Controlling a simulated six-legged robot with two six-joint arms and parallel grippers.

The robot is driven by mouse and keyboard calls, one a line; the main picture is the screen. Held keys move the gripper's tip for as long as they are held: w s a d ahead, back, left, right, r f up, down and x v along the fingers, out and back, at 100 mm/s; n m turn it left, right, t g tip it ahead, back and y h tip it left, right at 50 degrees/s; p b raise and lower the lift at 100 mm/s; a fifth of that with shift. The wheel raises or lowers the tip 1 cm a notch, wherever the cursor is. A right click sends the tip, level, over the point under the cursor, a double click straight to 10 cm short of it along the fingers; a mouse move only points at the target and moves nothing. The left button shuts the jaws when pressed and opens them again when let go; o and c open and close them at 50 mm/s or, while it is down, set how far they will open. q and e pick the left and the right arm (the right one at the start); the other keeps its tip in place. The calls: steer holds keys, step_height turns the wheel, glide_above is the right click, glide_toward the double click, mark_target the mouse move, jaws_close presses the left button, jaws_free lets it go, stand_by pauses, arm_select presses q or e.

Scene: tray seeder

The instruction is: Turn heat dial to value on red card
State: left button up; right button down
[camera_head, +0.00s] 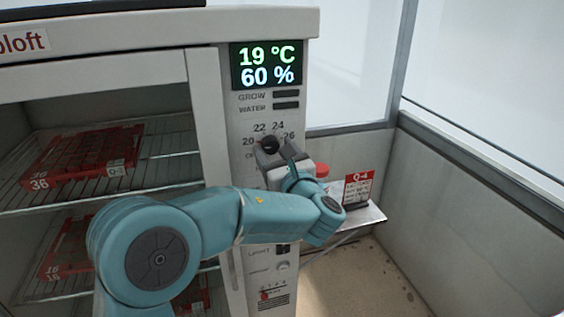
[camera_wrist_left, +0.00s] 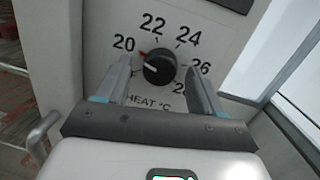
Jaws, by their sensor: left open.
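The heat dial (camera_wrist_left: 159,67) is a black round knob on the cabinet's front panel, marked 20 to 28 and HEAT °C. In the left wrist view a red mark is at its upper left, between 20 and 22, and a white line on the knob points left. The dial also shows in the head view (camera_head: 269,143). My left gripper (camera_head: 277,153) is open, its fingers on either side of the dial; contact cannot be told. The red card (camera_head: 358,186) reads Q-4 on top; its smaller text is too small to read.
The display (camera_head: 267,65) reads 19 °C and 60 %. A red button (camera_head: 322,170) is right of my gripper. The card stands on a small side shelf (camera_head: 368,217). Red trays (camera_head: 84,160) sit on wire racks in the cabinet at left. Walls close off the right side.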

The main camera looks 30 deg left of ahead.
arm_select(q)
steer(key=b+v, duration=0.3)
steer(key=v, duration=1.3)
steer(key=shift+f, duration=0.15)
